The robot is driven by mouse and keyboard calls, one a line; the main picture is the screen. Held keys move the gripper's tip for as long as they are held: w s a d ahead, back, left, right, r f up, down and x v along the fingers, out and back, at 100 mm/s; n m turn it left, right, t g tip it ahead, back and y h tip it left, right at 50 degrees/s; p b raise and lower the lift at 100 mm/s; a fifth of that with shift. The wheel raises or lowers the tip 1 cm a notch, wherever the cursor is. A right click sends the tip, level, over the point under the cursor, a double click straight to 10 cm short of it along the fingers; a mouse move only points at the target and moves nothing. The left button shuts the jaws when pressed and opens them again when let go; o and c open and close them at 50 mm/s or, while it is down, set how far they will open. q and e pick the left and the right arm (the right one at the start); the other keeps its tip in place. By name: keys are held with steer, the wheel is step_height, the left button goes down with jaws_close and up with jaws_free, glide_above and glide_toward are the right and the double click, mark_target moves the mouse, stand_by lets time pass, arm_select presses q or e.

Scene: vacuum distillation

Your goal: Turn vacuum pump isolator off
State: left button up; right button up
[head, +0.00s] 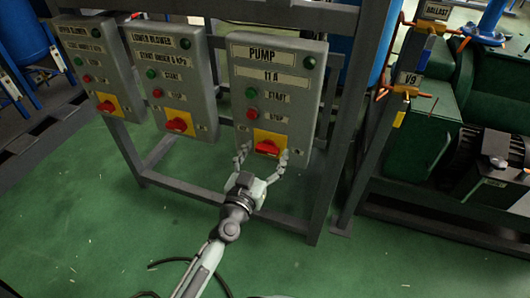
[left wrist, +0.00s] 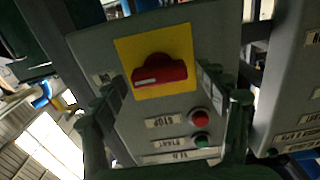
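The pump isolator (head: 267,147) is a red rotary handle on a yellow plate, low on the grey panel labelled PUMP 11 A (head: 296,114). In the head view its handle lies roughly level. In the left wrist view the red handle (left wrist: 160,75) is slightly tilted across the yellow plate. My left gripper (head: 263,158) is open, with one finger on each side of the isolator, just below and in front of it. My right gripper is out of view.
Lower blower panel (head: 182,43) and upper blower panel (head: 84,38), with similar red handles, hang to the left on the same grey frame (head: 318,190). Red stop (head: 251,114) and green start (head: 251,93) buttons sit above the isolator. Green machinery (head: 420,130) stands right.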

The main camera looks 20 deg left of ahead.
arm_select(q)
steer(key=c, duration=1.1)
steer(key=shift+o, duration=0.2)
